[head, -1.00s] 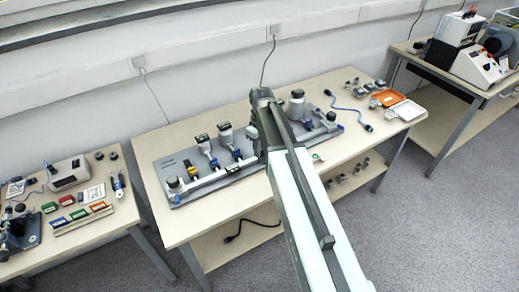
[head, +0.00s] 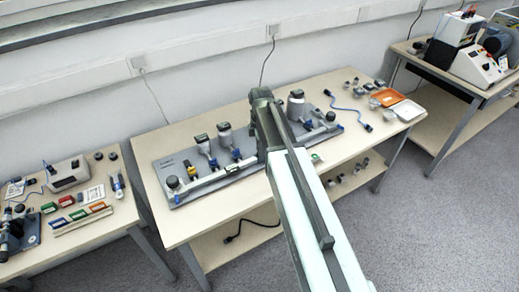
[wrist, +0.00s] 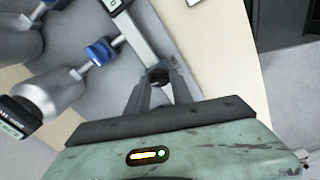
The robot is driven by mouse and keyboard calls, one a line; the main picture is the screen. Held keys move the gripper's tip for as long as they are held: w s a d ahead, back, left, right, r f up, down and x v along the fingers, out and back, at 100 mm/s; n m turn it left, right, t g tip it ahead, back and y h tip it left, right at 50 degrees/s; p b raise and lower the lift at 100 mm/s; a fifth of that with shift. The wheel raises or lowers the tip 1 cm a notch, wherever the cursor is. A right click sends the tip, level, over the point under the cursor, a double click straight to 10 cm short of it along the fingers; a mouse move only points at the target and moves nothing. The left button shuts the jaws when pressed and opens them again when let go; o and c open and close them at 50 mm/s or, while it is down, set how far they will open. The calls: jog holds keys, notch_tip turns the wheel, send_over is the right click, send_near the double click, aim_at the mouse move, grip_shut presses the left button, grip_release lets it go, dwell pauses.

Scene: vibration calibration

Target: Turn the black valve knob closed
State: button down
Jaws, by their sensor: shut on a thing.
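The black valve knob (wrist: 157,74) shows in the wrist view between the tips of my gripper (wrist: 160,82). The two grey fingers are shut on it, one at each side, and cover part of it. The knob sits on the pale pipe of the grey rig board. In the head view my arm stands over the middle of the board (head: 215,192) and hides the gripper tips and the held knob. How far the knob is turned cannot be told.
In the wrist view, a metal cylinder with a blue fitting (wrist: 101,51) lies left of the fingers. In the head view, the board also carries upright sensors (head: 202,142) and a metal canister (head: 296,104). An orange tray (head: 387,97) and a blue cable (head: 347,108) lie to the right.

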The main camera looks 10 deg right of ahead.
jog(key=shift+s+a+n, duration=0.15)
jog(key=shift+n, duration=1.75)
jog(key=c, duration=1.1)
grip_release()
jog(key=shift+r, duration=0.1)
jog(key=shift+r+p, duration=0.25)
jog(key=shift+p, duration=0.1)
notch_tip(320, 180, up, 7)
jog(key=p, duration=0.7)
jog(key=shift+r, duration=0.15)
